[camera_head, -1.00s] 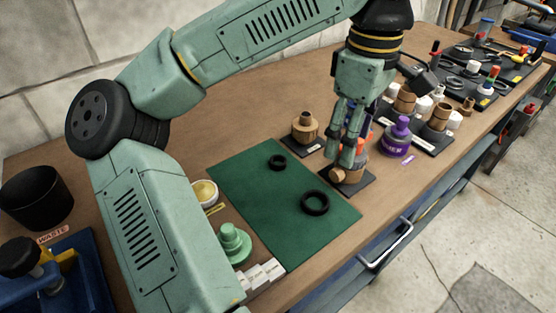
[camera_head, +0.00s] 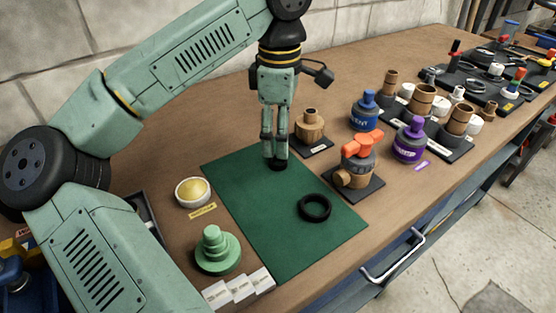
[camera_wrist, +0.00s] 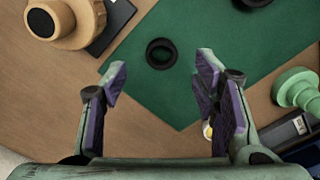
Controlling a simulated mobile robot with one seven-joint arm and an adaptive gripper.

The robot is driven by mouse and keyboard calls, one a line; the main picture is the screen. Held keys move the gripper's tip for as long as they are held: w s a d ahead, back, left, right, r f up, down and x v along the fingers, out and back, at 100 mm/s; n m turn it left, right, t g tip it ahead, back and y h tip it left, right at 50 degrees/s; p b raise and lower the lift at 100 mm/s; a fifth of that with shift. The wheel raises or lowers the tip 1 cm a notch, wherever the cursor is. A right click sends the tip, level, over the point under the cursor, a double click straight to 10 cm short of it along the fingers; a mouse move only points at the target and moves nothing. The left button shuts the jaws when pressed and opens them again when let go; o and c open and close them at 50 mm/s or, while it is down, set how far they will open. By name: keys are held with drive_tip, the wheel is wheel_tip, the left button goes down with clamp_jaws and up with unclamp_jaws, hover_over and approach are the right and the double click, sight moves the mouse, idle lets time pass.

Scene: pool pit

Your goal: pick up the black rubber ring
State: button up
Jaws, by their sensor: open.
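Two black rings lie on the green mat (camera_head: 245,215). The larger ring (camera_head: 314,208) lies on the mat's right half. The smaller ring (camera_head: 278,167) is near the back edge, mostly hidden behind my fingertips in the head view. My gripper (camera_head: 275,155) points down over this smaller ring. In the wrist view my gripper (camera_wrist: 158,75) is open, its purple-padded fingers wide apart with nothing between them. The smaller ring (camera_wrist: 161,53) shows just beyond the gap between the fingertips, flat on the mat. Part of the larger ring (camera_wrist: 255,3) is cut off at the top edge.
A brass fitting (camera_head: 310,126) stands just behind the mat, close to my gripper. An orange-handled valve (camera_head: 357,165) stands to the right. A yellow-filled tin (camera_head: 193,192), a green stepped piece (camera_head: 216,250) and white blocks (camera_head: 240,288) line the left side.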

wheel_tip(320, 180, down, 5)
drive_tip(key=shift+s+d+r+p, duration=0.1)
drive_tip(key=shift+s+p, duration=0.05)
drive_tip(key=shift+p, duration=0.4)
drive_tip(key=shift+c, duration=0.5)
drive_tip(key=c, duration=0.8)
